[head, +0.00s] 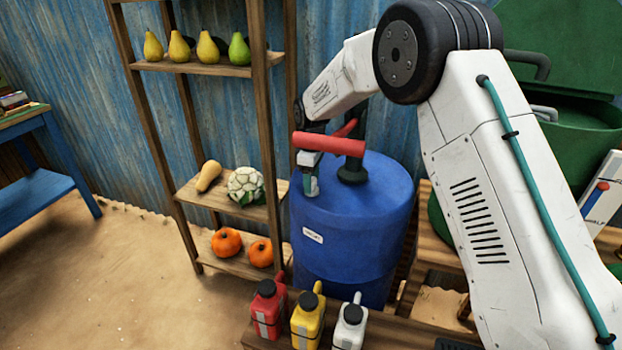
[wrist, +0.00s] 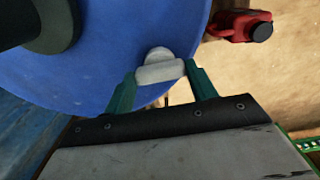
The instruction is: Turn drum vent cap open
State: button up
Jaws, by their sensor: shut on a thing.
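The blue drum (head: 350,230) stands upright behind the row of bottles, with a small white label on its side. Its top also fills much of the wrist view (wrist: 100,85). The vent cap (wrist: 160,68) is a small pale grey cap with a flat grip bar, near the drum's rim. My gripper (wrist: 160,78) has its green fingers closed on both sides of that bar. In the head view my gripper (head: 311,185) reaches down at the drum's left top edge, and the cap is hidden there.
A red-handled pump (head: 335,145) stands on the drum top, close to my wrist. Red (head: 268,310), yellow (head: 308,318) and white (head: 350,325) bottles stand in front. A wooden shelf (head: 262,120) with pears, squash, cauliflower and pumpkins is at left. A green bin (head: 570,130) is at right.

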jog(key=shift+w+r, duration=0.1)
jog(key=shift+r, duration=0.05)
jog(key=o, duration=1)
